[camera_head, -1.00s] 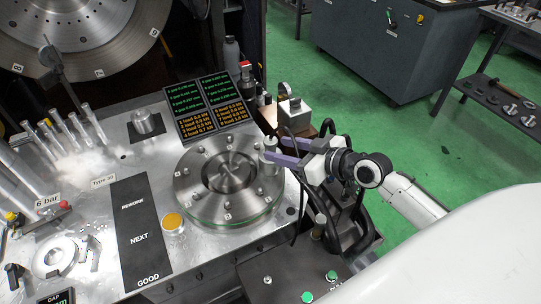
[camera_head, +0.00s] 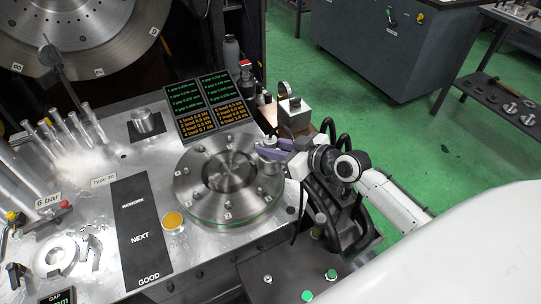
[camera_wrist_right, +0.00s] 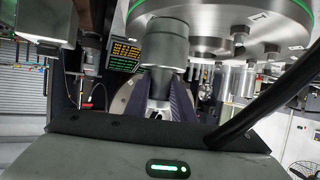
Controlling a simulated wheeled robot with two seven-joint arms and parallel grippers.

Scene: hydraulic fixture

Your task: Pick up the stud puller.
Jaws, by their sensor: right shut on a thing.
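The stud puller (camera_head: 268,143) looks like a small grey metal cylinder. It stands at the right rim of the round steel flange (camera_head: 206,213). My right gripper (camera_head: 266,151) reaches in from the right with its purple fingers shut on the cylinder. In the right wrist view the cylinder (camera_wrist_right: 166,48) stands upright between the purple fingers, with a narrower silver part below it. Its contact with the flange is not clear. My left gripper is not in view.
Small bolts ring the flange. A grey box (camera_head: 294,112) and black hoses lie just behind and right of my right gripper. Dark display panels (camera_head: 202,92) stand behind the flange.

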